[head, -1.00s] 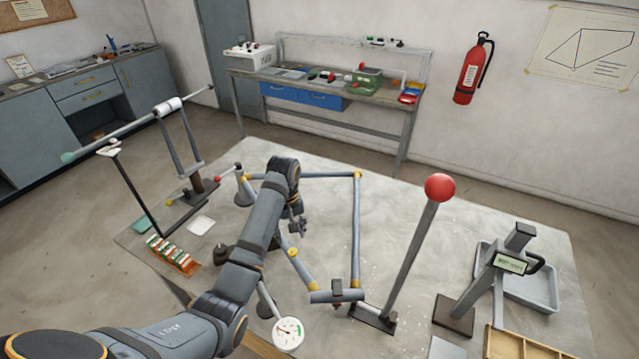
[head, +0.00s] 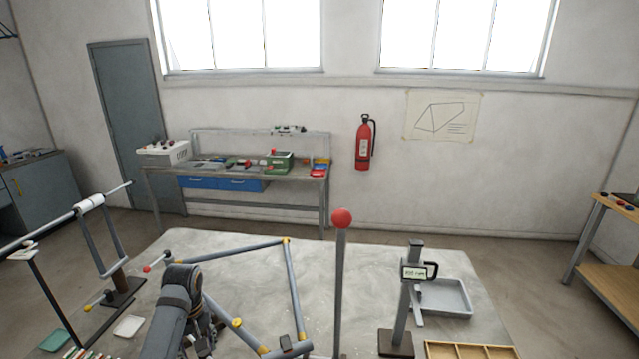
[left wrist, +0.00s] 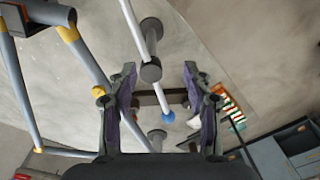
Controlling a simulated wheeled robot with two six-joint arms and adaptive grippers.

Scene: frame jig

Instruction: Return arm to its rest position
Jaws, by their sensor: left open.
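My left arm (head: 172,318) comes in at the lower left of the head view, over the bicycle-like tube frame (head: 292,285) with yellow joints. My left gripper is open in the left wrist view (left wrist: 159,72), and nothing is held between its fingers. Beyond the fingers there are a pale tube (left wrist: 135,30), grey round discs (left wrist: 151,71) and a blue ball (left wrist: 168,117). The tube frame also shows at the left of that view (left wrist: 88,62). In the head view the gripper's fingers are too cut off to read. My right gripper is not in view.
A red-topped post (head: 341,218) stands right of the frame. A digital gauge stand (head: 402,310), a grey tray (head: 445,297) and a wooden compartment box (head: 470,351) are further right. A stand with a long rod (head: 110,250) is at left. A workbench (head: 240,190) stands behind.

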